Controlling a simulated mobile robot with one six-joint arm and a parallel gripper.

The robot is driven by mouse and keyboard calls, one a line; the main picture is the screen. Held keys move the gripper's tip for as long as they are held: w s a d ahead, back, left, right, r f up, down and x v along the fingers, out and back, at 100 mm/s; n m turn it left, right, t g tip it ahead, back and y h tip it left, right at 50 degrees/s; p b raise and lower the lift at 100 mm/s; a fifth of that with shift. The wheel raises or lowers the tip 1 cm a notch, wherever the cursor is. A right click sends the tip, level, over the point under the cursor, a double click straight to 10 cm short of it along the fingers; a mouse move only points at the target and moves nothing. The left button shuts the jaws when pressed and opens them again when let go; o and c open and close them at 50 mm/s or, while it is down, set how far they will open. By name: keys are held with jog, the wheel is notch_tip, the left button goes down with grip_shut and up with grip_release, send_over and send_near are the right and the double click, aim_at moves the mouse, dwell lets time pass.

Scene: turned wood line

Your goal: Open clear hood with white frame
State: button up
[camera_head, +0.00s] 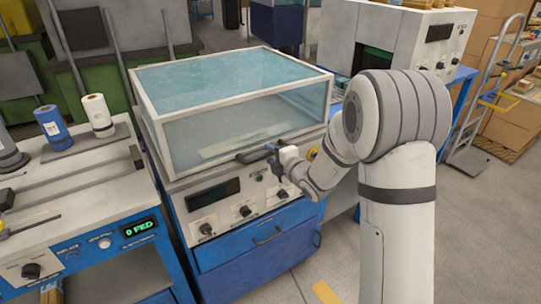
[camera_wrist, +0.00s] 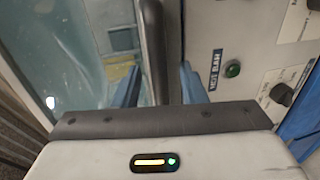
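The clear hood with a white frame (camera_head: 240,125) sits closed on a blue and white machine in the head view. Its dark bar handle (camera_head: 256,154) runs along the lower front edge. My gripper (camera_head: 273,152) is at the right part of this handle. In the wrist view the handle (camera_wrist: 153,45) runs down between the two blue fingers of my gripper (camera_wrist: 158,78). The fingers stand apart on either side of it, with a gap at the right finger. Contact at the left finger is unclear. The clear pane (camera_wrist: 60,50) is at the left.
The machine's control panel (camera_head: 222,208) with knobs is below the hood, above a blue drawer (camera_head: 255,240). A bench (camera_head: 75,165) with blue and white rolls stands at the left. Another white machine (camera_head: 385,40) stands behind my arm. Open floor is at the right.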

jog(key=shift+c, duration=0.2)
grip_shut()
dwell(0.3)
